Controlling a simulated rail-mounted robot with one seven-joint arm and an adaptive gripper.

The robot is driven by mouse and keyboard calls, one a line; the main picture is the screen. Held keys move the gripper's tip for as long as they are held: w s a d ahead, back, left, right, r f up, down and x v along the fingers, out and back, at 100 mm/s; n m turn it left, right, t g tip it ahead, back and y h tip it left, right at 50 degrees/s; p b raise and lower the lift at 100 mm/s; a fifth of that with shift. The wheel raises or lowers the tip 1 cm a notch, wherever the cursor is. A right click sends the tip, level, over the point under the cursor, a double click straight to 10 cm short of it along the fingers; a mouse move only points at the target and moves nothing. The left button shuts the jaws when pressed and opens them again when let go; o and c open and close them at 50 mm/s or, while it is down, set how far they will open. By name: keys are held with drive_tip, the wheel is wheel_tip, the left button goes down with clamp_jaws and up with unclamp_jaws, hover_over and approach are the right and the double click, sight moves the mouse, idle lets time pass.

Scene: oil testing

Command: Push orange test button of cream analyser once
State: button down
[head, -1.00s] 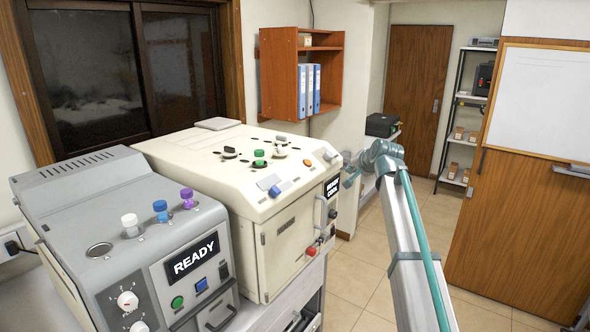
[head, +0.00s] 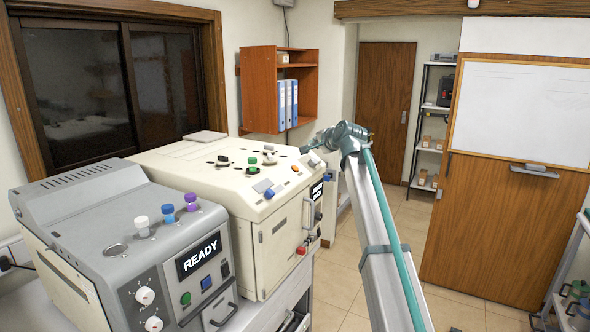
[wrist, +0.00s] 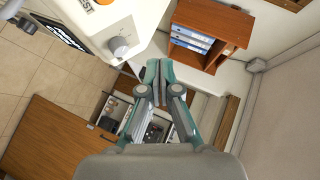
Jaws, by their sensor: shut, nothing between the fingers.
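The cream analyser (head: 190,165) stands on the bench. Its orange test button (head: 294,168) is near the right end of the sloped top. In the wrist view the orange button (wrist: 77,3) is cut by the top edge, beside "TEST" lettering. My gripper (head: 316,143) is beyond and to the right of the button in the head view, apart from it, and small there. In the wrist view my gripper (wrist: 158,70) shows its fingers together and empty, right of a grey knob (wrist: 118,46). The gap to the analyser is hard to judge.
A grey analyser (head: 120,230) with a READY display stands left of the cream one. Other controls, a green button (head: 253,161) and a blue one (head: 269,193), sit near the orange button. A wall shelf (head: 262,90) with blue binders hangs behind. Open floor lies right.

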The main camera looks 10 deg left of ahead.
sight(295, 165)
drive_tip(key=shift+w+f, duration=0.1)
drive_tip(key=shift+f, duration=0.05)
drive_tip(key=shift+w+a+f+b, duration=0.4)
drive_tip(key=shift+a+f, duration=0.35)
drive_tip(key=shift+f, duration=0.45)
drive_tip(key=shift+w+a+f+b, duration=0.15)
drive_tip(key=shift+a+f+b, duration=0.35)
drive_tip(key=shift+a+f, duration=0.5)
drive_tip(key=shift+w+a+f+b, duration=0.3)
drive_tip(key=shift+a+f+b, duration=0.2)
drive_tip(key=shift+f, duration=0.85)
drive_tip(key=shift+a+f, duration=0.15)
drive_tip(key=shift+w+a+f, duration=0.1)
drive_tip(key=shift+a+f, duration=0.05)
drive_tip(key=shift+f, duration=0.05)
drive_tip(key=shift+a+f, duration=0.2)
drive_tip(key=shift+f, duration=0.15)
drive_tip(key=shift+r, duration=0.15)
drive_tip(key=shift+d+r, duration=0.45)
drive_tip(key=shift+r, duration=0.1)
